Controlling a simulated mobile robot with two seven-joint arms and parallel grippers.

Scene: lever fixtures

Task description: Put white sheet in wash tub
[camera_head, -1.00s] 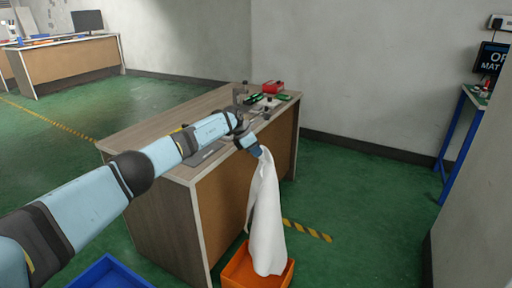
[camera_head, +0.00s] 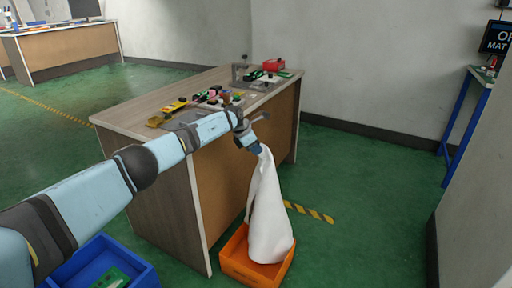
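The white sheet (camera_head: 268,215) hangs down from my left gripper (camera_head: 256,148), which is shut on its top end. The sheet's lower part is bunched inside an orange tub (camera_head: 236,263) on the green floor and seems to rest on its bottom. The upper part still rises well above the tub's rim. The gripper is above the tub, beside the front side of the wooden table. My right gripper is not in view.
A blue crate (camera_head: 140,272) is left of the orange tub. Open green floor (camera_head: 370,190) lies to the right.

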